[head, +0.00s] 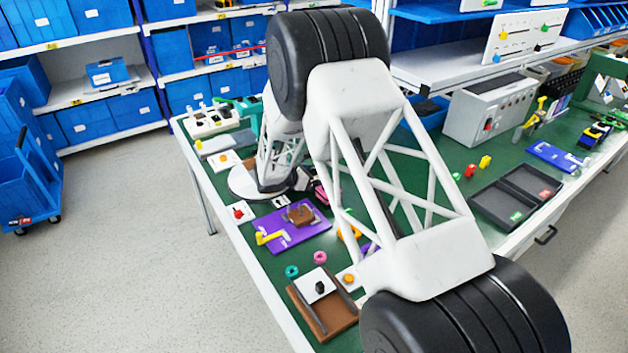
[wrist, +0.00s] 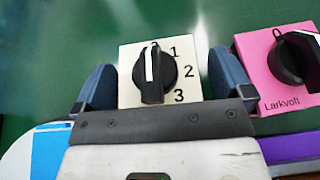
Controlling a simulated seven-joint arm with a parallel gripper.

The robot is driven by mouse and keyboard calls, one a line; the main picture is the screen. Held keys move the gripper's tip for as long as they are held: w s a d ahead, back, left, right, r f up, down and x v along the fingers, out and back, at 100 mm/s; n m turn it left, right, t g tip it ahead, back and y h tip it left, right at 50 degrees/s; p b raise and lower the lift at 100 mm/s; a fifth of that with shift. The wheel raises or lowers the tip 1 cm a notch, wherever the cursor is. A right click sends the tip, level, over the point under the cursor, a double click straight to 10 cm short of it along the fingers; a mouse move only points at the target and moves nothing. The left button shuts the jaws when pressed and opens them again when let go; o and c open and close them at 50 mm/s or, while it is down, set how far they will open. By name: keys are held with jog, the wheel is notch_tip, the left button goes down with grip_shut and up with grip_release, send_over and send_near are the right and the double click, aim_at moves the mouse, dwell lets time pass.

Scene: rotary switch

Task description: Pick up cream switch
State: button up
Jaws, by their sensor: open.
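The cream switch (wrist: 187,52) is a cream square plate with a black knob (wrist: 154,75) and the numbers 1, 2 and 3 on it. The knob's white line points up, toward the plate's far edge. In the wrist view my gripper (wrist: 163,78) is open, with one blue-grey finger on each side of the cream switch. I see a narrow gap at the left finger; the right finger is very close to the plate, and I cannot tell whether it touches. In the head view my arm hides most of this spot, and I cannot make out the cream switch there.
A pink switch (wrist: 270,72) marked Larkvolt, with a black knob, stands close to the right of the right finger. A purple board (head: 291,231) and a brown tray (head: 335,318) lie on the green table. Green table beyond the cream switch is clear.

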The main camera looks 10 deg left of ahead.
jog(key=c, duration=1.1)
jog(key=shift+r, duration=0.15)
jog(key=shift+r, duration=4.9)
